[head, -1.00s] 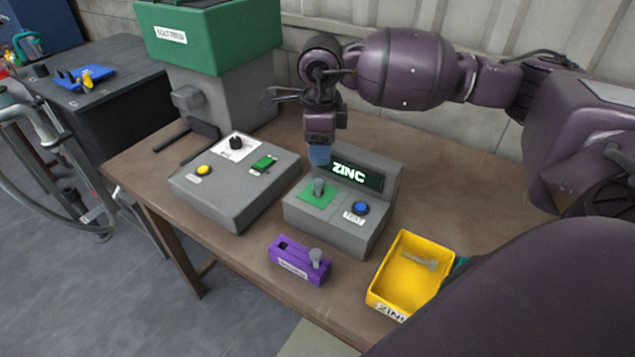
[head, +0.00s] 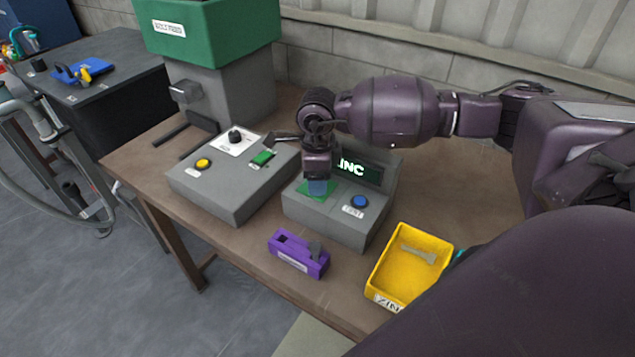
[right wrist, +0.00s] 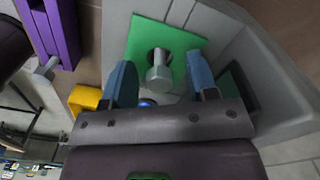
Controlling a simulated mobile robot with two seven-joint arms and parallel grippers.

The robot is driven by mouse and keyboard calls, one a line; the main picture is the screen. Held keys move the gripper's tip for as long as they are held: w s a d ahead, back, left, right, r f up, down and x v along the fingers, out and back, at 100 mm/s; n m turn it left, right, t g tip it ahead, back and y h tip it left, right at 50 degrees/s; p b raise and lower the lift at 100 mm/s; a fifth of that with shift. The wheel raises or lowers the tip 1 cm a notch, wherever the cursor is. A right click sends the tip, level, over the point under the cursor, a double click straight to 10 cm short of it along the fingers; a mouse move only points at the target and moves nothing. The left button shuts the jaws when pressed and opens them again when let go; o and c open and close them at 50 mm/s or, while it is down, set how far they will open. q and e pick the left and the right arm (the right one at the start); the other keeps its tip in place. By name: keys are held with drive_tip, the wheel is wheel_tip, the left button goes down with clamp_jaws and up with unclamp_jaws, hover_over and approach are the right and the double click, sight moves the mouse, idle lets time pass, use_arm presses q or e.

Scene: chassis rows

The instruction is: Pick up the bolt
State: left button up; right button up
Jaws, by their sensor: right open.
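A grey bolt (right wrist: 160,74) stands on the green pad (right wrist: 182,42) of the grey test box (head: 335,224). In the head view this bolt is hidden behind my right gripper (head: 318,188), which points down over the pad. In the right wrist view the blue fingers of the right gripper (right wrist: 160,82) are apart, one on each side of the bolt, with a gap on both sides. A third bolt (head: 419,253) lies in the yellow bin (head: 385,284). My left gripper is out of view.
The test box has a raised display (head: 372,174) behind the pad and a blue button (head: 359,201) beside it. A grey control box (head: 215,200) stands to the left. A green-topped machine (head: 215,40) is at the back. The bench (head: 455,195) is bare at right.

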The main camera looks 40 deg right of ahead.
clamp_jaws()
idle(0.3)
wheel_tip(320, 180, up, 20)
idle(0.6)
idle(0.5)
